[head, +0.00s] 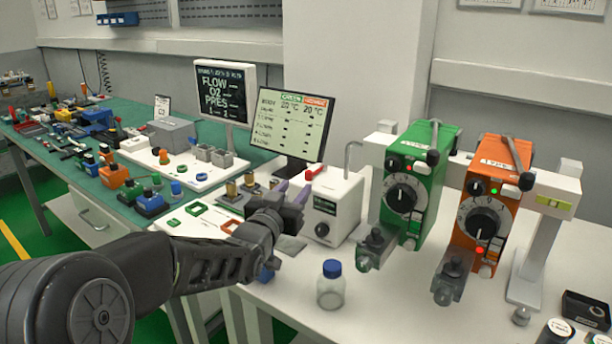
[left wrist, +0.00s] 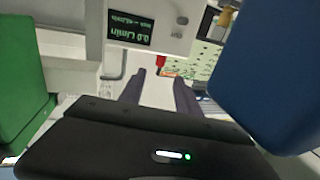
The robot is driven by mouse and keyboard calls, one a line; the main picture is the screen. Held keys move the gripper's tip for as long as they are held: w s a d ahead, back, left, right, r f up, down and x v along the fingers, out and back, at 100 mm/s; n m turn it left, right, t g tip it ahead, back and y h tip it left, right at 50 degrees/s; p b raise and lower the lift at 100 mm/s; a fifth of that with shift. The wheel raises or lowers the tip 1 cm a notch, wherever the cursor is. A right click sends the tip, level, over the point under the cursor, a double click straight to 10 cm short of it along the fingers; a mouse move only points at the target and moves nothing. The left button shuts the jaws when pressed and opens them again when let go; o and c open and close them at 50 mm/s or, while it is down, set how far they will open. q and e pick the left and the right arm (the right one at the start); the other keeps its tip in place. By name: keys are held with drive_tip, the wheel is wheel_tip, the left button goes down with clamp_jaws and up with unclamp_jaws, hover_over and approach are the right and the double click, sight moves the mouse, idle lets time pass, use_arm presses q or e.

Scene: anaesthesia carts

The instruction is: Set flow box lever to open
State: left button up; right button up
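The flow box (head: 338,208) is a white box with a dark display and a black knob on its front. Its red lever (head: 316,170) is at the top left of the box. In the left wrist view the box (left wrist: 177,42) appears upside down with its display reading 0.0 L/min, and the red lever (left wrist: 160,66) shows just beyond my fingers. My left gripper (head: 291,194) is just left of the box. It also shows in the left wrist view (left wrist: 161,80), with its fingers apart and nothing between them. Contact with the lever cannot be seen. My right gripper is out of view.
A green vaporizer (head: 425,150) and an orange one (head: 500,190) hang right of the box. A blue-capped bottle (head: 331,287) stands in front. Two screens (head: 290,125) stand behind. A white tray (head: 190,175) with several parts lies left. A large blue shape (left wrist: 265,75) fills the wrist view's right.

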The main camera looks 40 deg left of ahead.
sight(307, 174)
use_arm(q)
drive_tip(key=p+x, duration=0.1)
drive_tip(key=x, duration=0.6)
drive_tip(key=shift+w+a, duration=0.1)
drive_tip(key=shift+w, duration=0.25)
clamp_jaws()
idle(1.1)
